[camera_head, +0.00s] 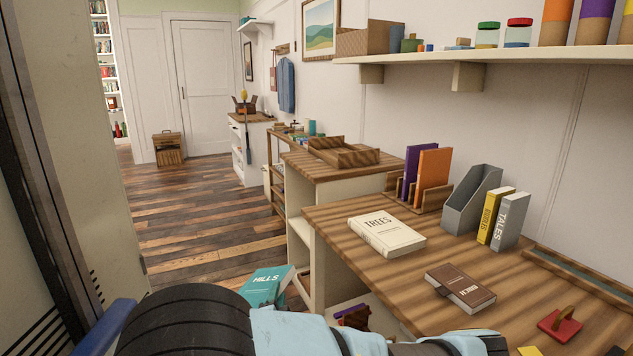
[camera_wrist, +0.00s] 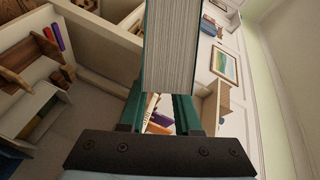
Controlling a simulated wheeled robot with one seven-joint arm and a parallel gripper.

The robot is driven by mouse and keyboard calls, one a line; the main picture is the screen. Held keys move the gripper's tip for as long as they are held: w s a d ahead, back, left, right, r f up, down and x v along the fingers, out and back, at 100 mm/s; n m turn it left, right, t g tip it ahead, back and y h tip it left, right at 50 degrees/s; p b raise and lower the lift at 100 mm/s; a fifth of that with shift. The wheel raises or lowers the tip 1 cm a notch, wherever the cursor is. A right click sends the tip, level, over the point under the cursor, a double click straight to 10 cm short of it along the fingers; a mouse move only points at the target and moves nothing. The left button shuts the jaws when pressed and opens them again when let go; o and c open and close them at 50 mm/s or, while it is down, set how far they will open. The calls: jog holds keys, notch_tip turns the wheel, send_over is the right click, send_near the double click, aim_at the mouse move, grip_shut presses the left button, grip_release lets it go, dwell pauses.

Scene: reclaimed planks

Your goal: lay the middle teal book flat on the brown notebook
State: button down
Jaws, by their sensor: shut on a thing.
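The teal book (camera_head: 266,286), with white lettering on its cover, shows just above my arm at the bottom of the head view, left of the desk. In the wrist view, the teal book (camera_wrist: 172,45) rises from my gripper (camera_wrist: 158,108), with pale page edges between teal covers. My gripper is shut on it; my arm hides the gripper in the head view. The brown notebook (camera_head: 462,289) lies flat on the desk, to the right of the held book and apart from it. Its top is clear.
A cream book (camera_head: 387,237) lies on the desk (camera_head: 355,262) behind the notebook. A red handled block (camera_head: 560,324) sits to its right. A grey file holder (camera_head: 470,200), yellow book (camera_head: 495,217) and grey book (camera_head: 511,222) stand behind. A wall shelf (camera_head: 480,56) hangs above.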

jog(key=s, duration=0.3)
jog(key=shift+s+a+f, duration=0.15)
jog(key=shift+s+f, duration=0.15)
jog(key=shift+f, duration=0.1)
